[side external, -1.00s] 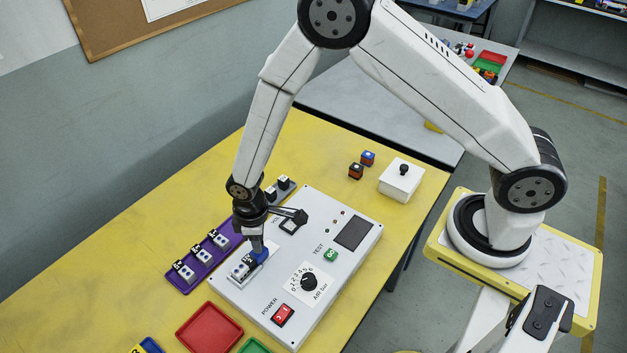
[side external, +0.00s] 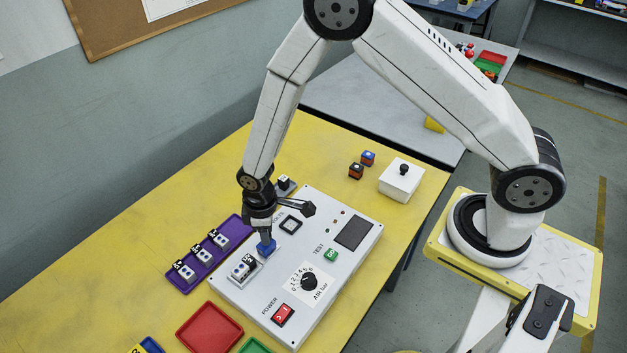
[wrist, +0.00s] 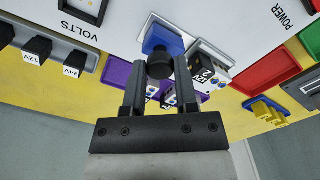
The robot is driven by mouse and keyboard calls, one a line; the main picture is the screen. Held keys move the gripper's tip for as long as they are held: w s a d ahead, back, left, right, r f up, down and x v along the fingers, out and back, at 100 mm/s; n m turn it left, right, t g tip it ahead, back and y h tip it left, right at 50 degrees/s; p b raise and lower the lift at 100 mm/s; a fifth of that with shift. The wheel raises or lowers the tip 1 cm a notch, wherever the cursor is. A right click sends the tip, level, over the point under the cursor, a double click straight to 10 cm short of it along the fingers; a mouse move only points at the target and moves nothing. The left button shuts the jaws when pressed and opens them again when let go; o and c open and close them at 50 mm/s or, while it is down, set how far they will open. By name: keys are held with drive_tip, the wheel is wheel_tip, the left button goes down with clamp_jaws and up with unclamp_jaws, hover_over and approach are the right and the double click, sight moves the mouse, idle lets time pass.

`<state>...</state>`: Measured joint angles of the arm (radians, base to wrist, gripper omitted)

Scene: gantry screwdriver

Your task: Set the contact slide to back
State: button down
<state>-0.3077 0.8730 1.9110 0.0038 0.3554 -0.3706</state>
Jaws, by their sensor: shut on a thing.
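The contact slide is a blue block (side external: 266,249) on the white panel (side external: 340,285), at the upper right end of a pale bay. In the wrist view the blue block (wrist: 163,38) has a round black knob (wrist: 160,66) on it. My gripper (side external: 263,232) points down onto the slide from above. In the wrist view its two fingers (wrist: 160,78) are closed around the knob. A white module (side external: 242,267) with a black label sits in the bay just beside the slide. In the side view the knob is hidden by the fingers.
A purple tray (side external: 178,281) with several white modules lies left of the panel. The panel also carries a dial (side external: 309,282), a red power switch (side external: 283,315), a green test button (side external: 330,255) and a dark screen (side external: 354,233). A red tray (side external: 210,328) is in front.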

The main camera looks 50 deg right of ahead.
sight(272, 239)
drive_tip(key=shift+c, duration=1.8)
unclamp_jaws()
drive_tip(key=shift+d, duration=0.25)
drive_tip(key=shift+r, duration=0.15)
drive_tip(key=shift+r, duration=3.8)
drive_tip(key=s+d+r+m+t, duration=0.2)
drive_tip(key=s+d+r+m, duration=0.5)
drive_tip(key=s+d+r, duration=0.3)
drive_tip(key=shift+s+d+m+t, duration=0.3)
drive_tip(key=shift+s+d+m, duration=0.1)
drive_tip(key=shift+d, duration=0.6)
